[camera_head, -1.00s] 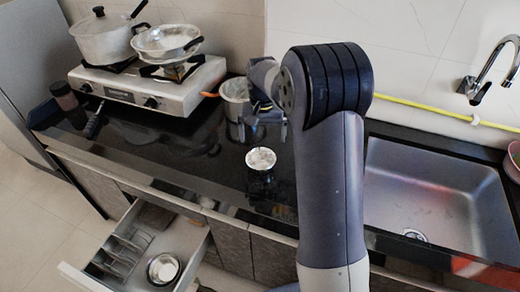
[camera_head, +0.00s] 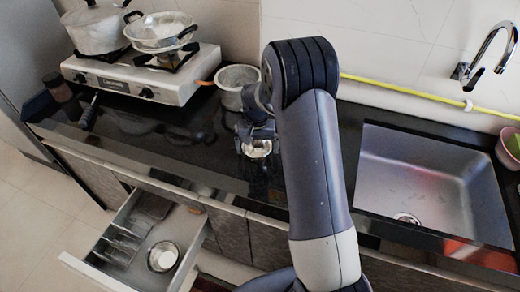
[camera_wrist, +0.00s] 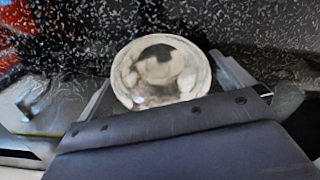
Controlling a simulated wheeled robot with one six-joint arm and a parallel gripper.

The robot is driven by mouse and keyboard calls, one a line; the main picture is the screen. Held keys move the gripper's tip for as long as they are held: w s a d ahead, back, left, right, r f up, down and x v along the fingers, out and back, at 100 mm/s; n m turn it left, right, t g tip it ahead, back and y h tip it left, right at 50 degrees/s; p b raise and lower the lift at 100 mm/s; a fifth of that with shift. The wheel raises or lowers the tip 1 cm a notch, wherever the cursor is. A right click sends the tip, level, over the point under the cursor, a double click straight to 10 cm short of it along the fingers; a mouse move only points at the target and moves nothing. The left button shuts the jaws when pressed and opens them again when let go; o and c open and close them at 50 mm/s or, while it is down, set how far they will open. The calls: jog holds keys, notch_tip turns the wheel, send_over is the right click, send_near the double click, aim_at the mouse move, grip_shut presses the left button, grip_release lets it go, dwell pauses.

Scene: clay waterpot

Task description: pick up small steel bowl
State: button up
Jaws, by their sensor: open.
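A small steel bowl (camera_head: 258,150) sits on the black counter, partly hidden by my gripper (camera_head: 256,142) just above it. In the wrist view the round bowl (camera_wrist: 150,62) lies between the two fingers of my gripper (camera_wrist: 163,76), with its near edge hidden by the gripper body. The jaws are open, one finger on each side of the bowl. I cannot tell whether either finger touches it. A second small steel bowl (camera_head: 163,256) lies in the open drawer.
A steel pot (camera_head: 238,84) stands on the counter just behind my gripper. A stove (camera_head: 150,78) with a pot and a pan is at the left. The sink (camera_head: 435,185) is at the right. The drawer (camera_head: 125,262) sticks out below the counter.

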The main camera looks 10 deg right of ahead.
jog(key=c, duration=0.9)
jog(key=shift+r, duration=0.15)
